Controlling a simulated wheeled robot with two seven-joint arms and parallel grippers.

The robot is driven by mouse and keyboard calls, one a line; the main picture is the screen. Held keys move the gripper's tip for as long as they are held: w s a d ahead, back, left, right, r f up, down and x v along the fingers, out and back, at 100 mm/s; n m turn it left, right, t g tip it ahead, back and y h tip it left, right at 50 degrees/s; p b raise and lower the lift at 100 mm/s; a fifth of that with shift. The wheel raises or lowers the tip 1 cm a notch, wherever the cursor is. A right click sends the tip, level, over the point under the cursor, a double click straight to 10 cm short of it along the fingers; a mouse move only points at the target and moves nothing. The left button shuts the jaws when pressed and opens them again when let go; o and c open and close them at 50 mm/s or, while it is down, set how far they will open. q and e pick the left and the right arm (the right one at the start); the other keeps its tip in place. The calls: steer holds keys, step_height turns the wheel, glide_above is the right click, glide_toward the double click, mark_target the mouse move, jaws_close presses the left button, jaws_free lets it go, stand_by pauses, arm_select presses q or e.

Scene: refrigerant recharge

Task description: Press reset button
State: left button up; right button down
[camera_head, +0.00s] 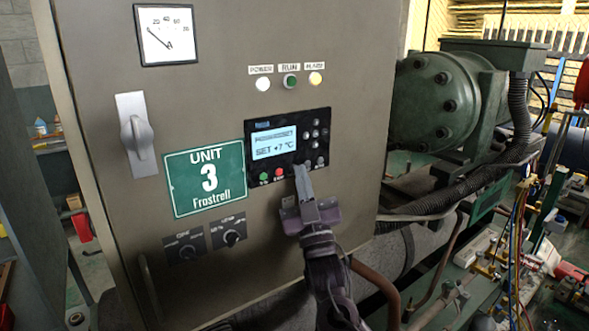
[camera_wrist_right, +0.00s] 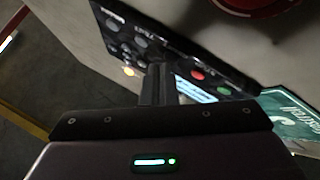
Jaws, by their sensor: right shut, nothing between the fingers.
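The black control panel (camera_head: 258,128) on the grey cabinet has a lit screen reading "SET +7 °C", round grey keys, and a bottom row with a green button (camera_head: 264,177) and a red button (camera_head: 279,173). I cannot read which button is the reset. My right gripper (camera_head: 302,178) is shut and empty, its tips at the panel's lower edge, right of the red button. They hide part of the bottom row; contact cannot be told. The right wrist view shows the fingers (camera_wrist_right: 157,84) before the panel, between a lit yellow spot (camera_wrist_right: 129,71) and the red button (camera_wrist_right: 197,76). My left gripper is out of view.
A green "UNIT 3" sign (camera_head: 209,178) is left of the panel. Two knobs (camera_head: 232,238) are below it, and a handle (camera_head: 136,135) is at the left. Indicator lamps (camera_head: 290,81) are above. A compressor (camera_head: 436,100) and pipes stand right of the cabinet.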

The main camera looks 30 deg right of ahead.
steer(key=shift+w, duration=0.25)
stand_by(0.3)
steer(key=shift+s, duration=0.8)
steer(key=s, duration=0.5)
steer(key=shift+d, duration=0.25)
stand_by(0.6)
